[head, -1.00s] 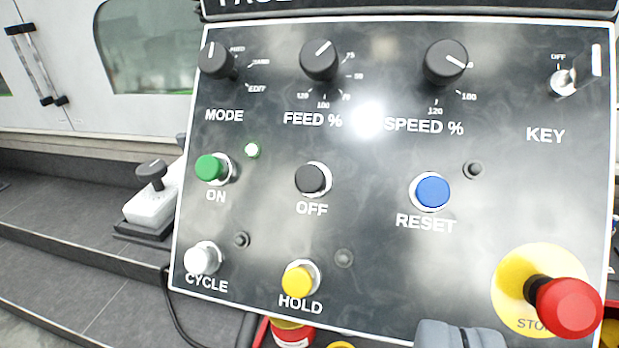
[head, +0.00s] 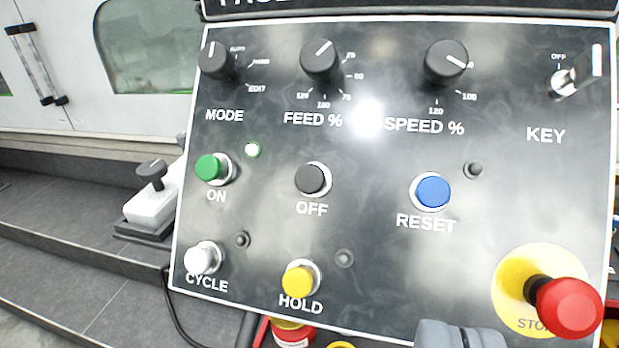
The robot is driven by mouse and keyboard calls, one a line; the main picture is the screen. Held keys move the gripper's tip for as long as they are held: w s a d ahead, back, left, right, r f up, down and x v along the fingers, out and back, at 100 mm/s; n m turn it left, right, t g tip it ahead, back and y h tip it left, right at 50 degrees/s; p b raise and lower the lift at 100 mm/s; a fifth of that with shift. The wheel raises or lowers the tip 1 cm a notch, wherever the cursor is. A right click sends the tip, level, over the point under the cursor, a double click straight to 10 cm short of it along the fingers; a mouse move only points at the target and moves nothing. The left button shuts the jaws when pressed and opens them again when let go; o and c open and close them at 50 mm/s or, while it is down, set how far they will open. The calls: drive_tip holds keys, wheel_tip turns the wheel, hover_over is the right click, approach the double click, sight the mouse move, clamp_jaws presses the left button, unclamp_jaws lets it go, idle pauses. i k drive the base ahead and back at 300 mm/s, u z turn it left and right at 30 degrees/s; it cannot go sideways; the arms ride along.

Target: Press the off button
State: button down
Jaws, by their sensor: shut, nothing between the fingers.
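The off button (head: 312,180) is a black round cap in a pale ring, in the middle of the black control panel (head: 390,265), with the word OFF below it. Nothing covers it. My gripper (head: 460,335) shows only as a grey tip at the bottom edge, right of centre. It is shut and empty, below and to the right of the off button and apart from it in the picture. The rest of my gripper is out of frame.
The green ON button (head: 212,168) has a lit lamp (head: 252,150) beside it. Nearby are the yellow HOLD button (head: 299,280), the blue RESET button (head: 432,191), the white CYCLE button (head: 203,258) and the protruding red stop button (head: 569,308). Knobs line the top.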

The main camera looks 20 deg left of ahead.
sight(308, 179)
drive_tip(key=u, duration=1.8)
drive_tip(key=k, duration=1.35)
drive_tip(key=z, duration=1.7)
drive_tip(key=i, duration=1)
drive_tip(key=u, duration=0.05)
